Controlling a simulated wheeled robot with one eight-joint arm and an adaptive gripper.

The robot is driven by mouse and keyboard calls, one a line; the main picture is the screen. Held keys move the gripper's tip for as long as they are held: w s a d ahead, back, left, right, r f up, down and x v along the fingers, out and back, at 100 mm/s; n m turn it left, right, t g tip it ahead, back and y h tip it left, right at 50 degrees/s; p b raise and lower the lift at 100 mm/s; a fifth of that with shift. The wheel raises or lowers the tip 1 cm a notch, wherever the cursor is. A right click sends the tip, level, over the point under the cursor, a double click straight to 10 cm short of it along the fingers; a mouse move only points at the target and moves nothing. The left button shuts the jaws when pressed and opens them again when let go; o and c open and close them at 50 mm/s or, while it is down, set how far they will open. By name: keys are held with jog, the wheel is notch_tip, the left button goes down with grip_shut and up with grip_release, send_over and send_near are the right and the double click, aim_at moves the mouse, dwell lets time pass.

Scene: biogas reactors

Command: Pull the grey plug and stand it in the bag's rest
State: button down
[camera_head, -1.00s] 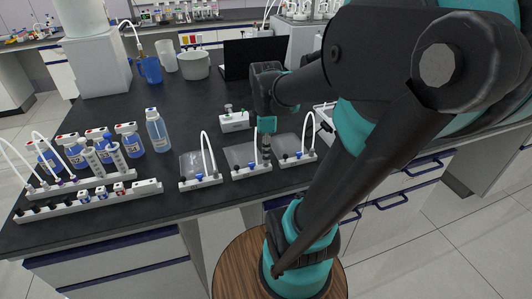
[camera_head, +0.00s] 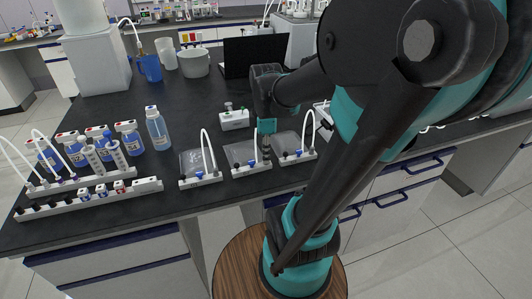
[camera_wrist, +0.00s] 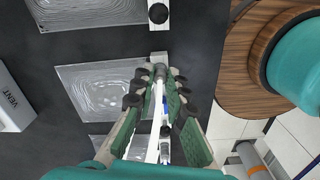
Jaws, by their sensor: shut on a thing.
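My gripper (camera_head: 265,143) points down at the right end of the middle bag's white rest (camera_head: 250,171). In the wrist view, my gripper (camera_wrist: 155,88) has its green-padded fingers closed around a small grey plug (camera_wrist: 160,72), at the end of the white strip. The middle clear bag (camera_head: 238,153) lies flat behind its rest; it also shows in the wrist view (camera_wrist: 95,88). A white tube (camera_head: 258,148) arches beside the gripper. The fingers partly hide the plug, and I cannot tell whether it is still seated.
Similar bags with rests and tubes lie close by, one on the left (camera_head: 192,162) and one on the right (camera_head: 287,143). A white VENT block (camera_head: 234,119) stands behind. Bottles and a long white rack (camera_head: 90,198) fill the left side. Open black bench lies behind.

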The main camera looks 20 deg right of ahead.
dwell(0.4)
jog(key=c, duration=1.5)
grip_release()
jog(key=shift+o, duration=0.2)
notch_tip(320, 180, up, 12)
